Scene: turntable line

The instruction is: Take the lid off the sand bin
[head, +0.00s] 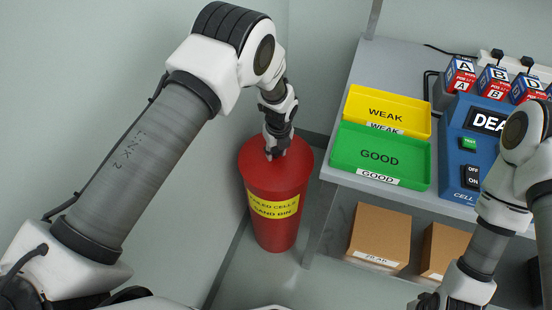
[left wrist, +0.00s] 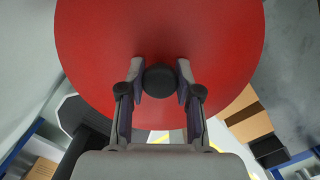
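The red sand bin (head: 277,232) stands on the floor left of the bench, with a yellow label on its front. Its round red lid (head: 256,172) sits on top and fills much of the left wrist view (left wrist: 225,45). My left gripper (head: 275,153) points down at the middle of the lid. In the left wrist view its two fingers are against both sides of the lid's dark round knob (left wrist: 160,81), shut on it. My right gripper (head: 424,301) is partly cut off at the bottom edge.
The bench right of the bin holds a yellow WEAK tray (head: 428,117), a green GOOD tray (head: 340,155), a blue cell machine (head: 455,160) and several labelled boxes. Cardboard boxes (head: 380,235) stand on the shelf below. The bench's left edge is close to the bin.

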